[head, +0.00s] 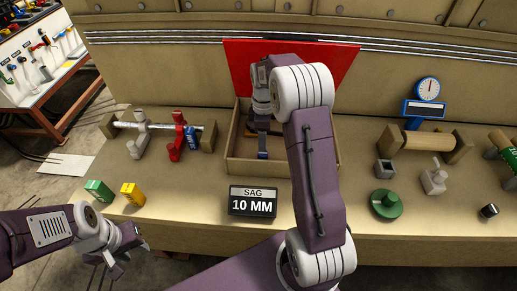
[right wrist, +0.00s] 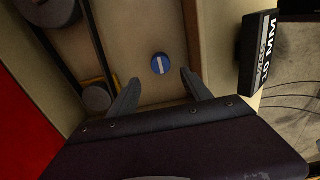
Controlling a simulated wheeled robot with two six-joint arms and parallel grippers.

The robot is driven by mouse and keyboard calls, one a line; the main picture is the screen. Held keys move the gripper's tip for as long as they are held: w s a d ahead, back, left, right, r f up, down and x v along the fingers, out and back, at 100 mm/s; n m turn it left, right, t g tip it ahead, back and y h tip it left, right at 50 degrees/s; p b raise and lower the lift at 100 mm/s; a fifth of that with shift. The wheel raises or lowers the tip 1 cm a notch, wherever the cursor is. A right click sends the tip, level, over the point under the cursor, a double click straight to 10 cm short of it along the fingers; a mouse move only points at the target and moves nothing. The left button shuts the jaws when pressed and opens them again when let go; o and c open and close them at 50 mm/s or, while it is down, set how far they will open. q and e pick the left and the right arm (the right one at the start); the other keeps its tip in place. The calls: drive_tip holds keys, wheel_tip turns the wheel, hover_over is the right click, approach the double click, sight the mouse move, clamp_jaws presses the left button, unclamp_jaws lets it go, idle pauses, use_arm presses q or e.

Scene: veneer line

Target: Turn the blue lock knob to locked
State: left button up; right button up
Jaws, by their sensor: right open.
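The blue lock knob (right wrist: 162,64) is a round disc with a white line across it, seen in the right wrist view on a tan surface. The line runs nearly up and down in that picture, slightly tilted. My right gripper (right wrist: 160,78) is open, with one finger on either side of the knob's position and a gap to each. It holds nothing. In the head view my right gripper (head: 262,148) reaches down into an open box (head: 235,166) with a red lid (head: 345,62); my arm hides part of the box. My left gripper (head: 128,259) looks open and empty by the bench's front edge.
A black sign (head: 252,201) reading SAG 10 MM stands before the box. Green (head: 99,190) and yellow (head: 132,194) blocks and a rod with a red clamp (head: 178,138) are left. A blue dial gauge (head: 425,105) and green disc (head: 386,204) are right.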

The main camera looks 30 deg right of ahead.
sight(263, 153)
drive_tip(key=shift+s+d+f, duration=0.3)
drive_tip(key=shift+s+f, duration=0.15)
drive_tip(key=shift+f, duration=0.05)
drive_tip(key=f, duration=0.3)
drive_tip(key=w+a+f, duration=0.1)
drive_tip(key=f, duration=0.1)
drive_tip(key=shift+f, duration=0.2)
drive_tip(key=shift+s+d+f+p, duration=0.1)
drive_tip(key=shift+d+f+p, duration=0.05)
drive_tip(key=shift+f, duration=0.4)
drive_tip(key=shift+s+d+f+p, duration=0.1)
drive_tip(key=shift+f+p, duration=0.05)
drive_tip(key=shift+f, duration=0.6)
drive_tip(key=shift+c, duration=0.6)
clamp_jaws()
use_arm(q)
drive_tip(key=shift+s+r, duration=0.1)
drive_tip(key=shift+r, duration=0.25)
